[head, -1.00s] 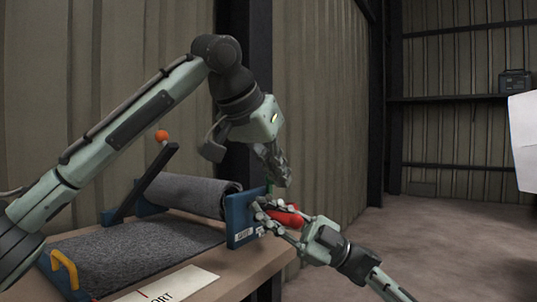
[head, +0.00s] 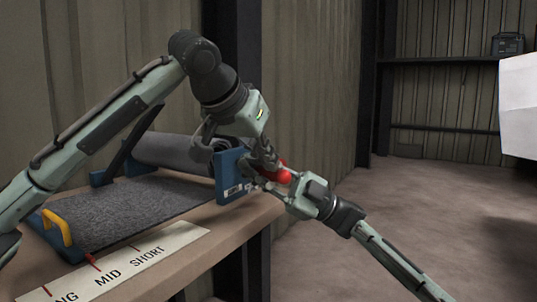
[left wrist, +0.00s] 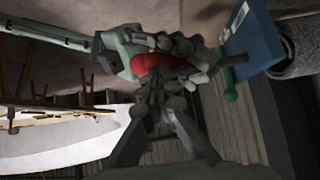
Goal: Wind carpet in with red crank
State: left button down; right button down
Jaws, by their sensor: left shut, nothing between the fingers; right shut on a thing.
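The red crank (head: 279,174) sticks out on the right side of the blue end plate (head: 229,176). My right gripper (head: 273,187) is shut on it; the red grip also shows in the left wrist view (left wrist: 158,63) between my right fingers. My left gripper (head: 269,160) is shut and empty, just above the crank and right fingers; I cannot tell whether it touches them. The grey carpet is partly rolled (head: 175,151) behind and lies flat (head: 140,208) on the bench in front. The roll's right end is hidden by my left arm and the plate.
A yellow handle (head: 57,227) stands at the carpet's front left. A strip (head: 165,247) with red lines and MID and SHORT labels lies along the bench (head: 250,215). A green knob (left wrist: 230,92) shows in the left wrist view.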

jog(key=c, duration=1.7)
grip_release()
jog(key=shift+w+r, duration=0.1)
jog(key=shift+r, duration=0.15)
jog(key=o, duration=0.4)
jog(key=shift+c, duration=0.2)
pick_arm(q)
jog(key=shift+f, duration=0.35)
pick_arm(e)
jog(key=shift+f, duration=0.1)
